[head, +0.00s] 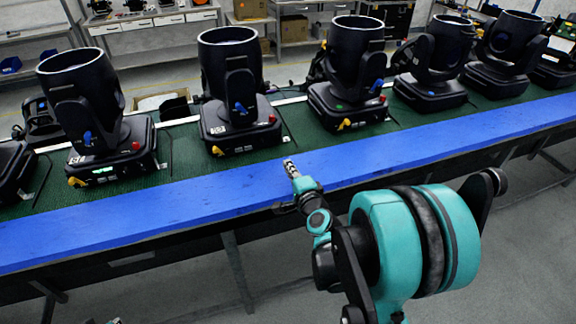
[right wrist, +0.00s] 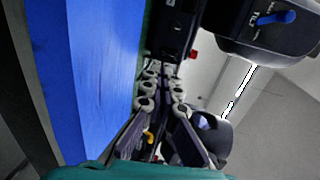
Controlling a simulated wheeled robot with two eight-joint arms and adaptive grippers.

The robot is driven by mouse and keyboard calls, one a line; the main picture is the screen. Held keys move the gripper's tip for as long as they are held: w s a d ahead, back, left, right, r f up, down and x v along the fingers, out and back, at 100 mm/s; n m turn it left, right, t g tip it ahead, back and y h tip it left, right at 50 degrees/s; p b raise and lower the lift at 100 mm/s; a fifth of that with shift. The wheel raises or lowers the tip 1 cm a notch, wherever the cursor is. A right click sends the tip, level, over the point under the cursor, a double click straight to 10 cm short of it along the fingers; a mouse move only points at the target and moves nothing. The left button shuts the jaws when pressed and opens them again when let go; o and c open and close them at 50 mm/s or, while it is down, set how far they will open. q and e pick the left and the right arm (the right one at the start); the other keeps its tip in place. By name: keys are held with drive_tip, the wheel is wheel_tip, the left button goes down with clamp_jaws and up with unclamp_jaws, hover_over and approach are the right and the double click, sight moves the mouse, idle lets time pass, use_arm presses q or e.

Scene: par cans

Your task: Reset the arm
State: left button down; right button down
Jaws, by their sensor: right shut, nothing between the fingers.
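My right arm comes in from the lower right in the head view, and its gripper (head: 290,168) is over the blue front strip of the bench. It is shut and empty, and points toward the row of black par cans. In the right wrist view the two fingers of my right gripper (right wrist: 163,75) lie close together, with a black par can base beyond them. The nearest par cans are one at centre left (head: 230,85) and one right of centre (head: 350,70). The gripper looks apart from both.
The bench has a green top and a blue front strip (head: 120,205). Several more par cans stand along it, including one at the left (head: 85,105) and others at the right (head: 505,50). Workbenches (head: 150,27) stand at the back. Grey floor (head: 180,285) is free in front.

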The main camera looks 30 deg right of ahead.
drive_tip(key=a+n+y, duration=0.1)
drive_tip(key=a+n, duration=0.2)
drive_tip(key=a, duration=0.1)
drive_tip(key=a+n+g+y, duration=0.1)
drive_tip(key=a+n+y, duration=0.1)
drive_tip(key=a, duration=0.2)
drive_tip(key=shift+s+r+n, duration=0.1)
drive_tip(key=shift+s+n, duration=0.1)
drive_tip(key=shift+n, duration=0.2)
drive_tip(key=s+a+n+g, duration=0.1)
drive_tip(key=a+n, duration=0.1)
drive_tip(key=s+a+n+g+y, duration=0.1)
drive_tip(key=a+n, duration=0.1)
drive_tip(key=s+a+f+n+g+y, duration=0.1)
drive_tip(key=s+a+n, duration=0.1)
drive_tip(key=a, duration=0.1)
drive_tip(key=s+a+f+n+g, duration=0.1)
drive_tip(key=s+n+g, duration=0.1)
drive_tip(key=s+n, duration=0.2)
drive_tip(key=s+a+f+n+g+h, duration=0.1)
drive_tip(key=s+a+n+g, duration=0.1)
drive_tip(key=s, duration=0.7)
drive_tip(key=n+g, duration=0.1)
drive_tip(key=n, duration=0.1)
drive_tip(key=shift+s+a+f+n, duration=0.2)
drive_tip(key=shift+f+n, duration=0.1)
drive_tip(key=shift+n, duration=0.1)
